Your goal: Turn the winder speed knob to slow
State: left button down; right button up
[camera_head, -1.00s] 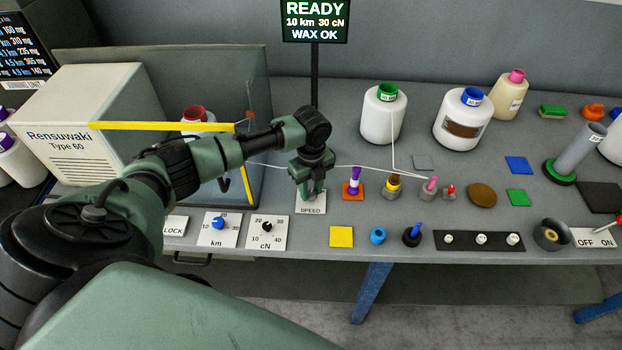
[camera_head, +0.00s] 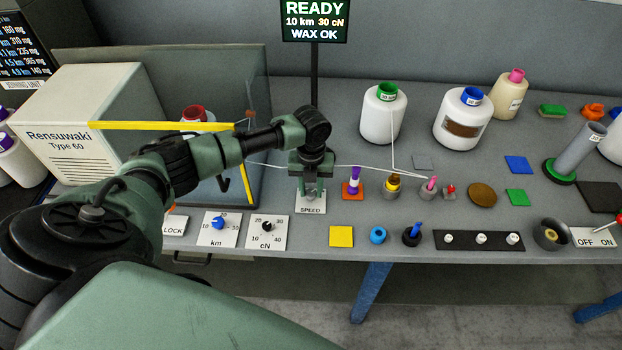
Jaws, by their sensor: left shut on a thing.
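The winder speed knob's plate (camera_head: 311,209), white and marked SPEED, lies on the bench near its front edge. My left gripper (camera_head: 311,192) points down over this plate, its two fingers on either side of the knob spot. It is shut on the speed knob, which the fingers and wrist mostly hide. I cannot tell which way the knob points. My right gripper is not in view.
The km dial (camera_head: 218,223) and cN dial (camera_head: 267,226) stand left of the speed plate. An orange-based purple cone (camera_head: 353,187) is close on the right. A yellow square (camera_head: 341,237) lies in front. The winder box (camera_head: 95,110) is behind my left arm.

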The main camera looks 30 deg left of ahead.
aim_at(311, 192)
pick_arm(q)
jog(key=shift+s+d+f, duration=0.1)
jog(key=shift+s, duration=0.05)
jog(key=c, duration=1.1)
grip_release()
jog(key=shift+o, duration=0.2)
jog(key=shift+r, duration=0.35)
notch_tip(311, 192, up, 6)
jog(key=shift+r+b, duration=0.15)
jog(key=shift+b, duration=0.65)
jog(key=shift+r, duration=0.45)
jog(key=shift+f, duration=0.1)
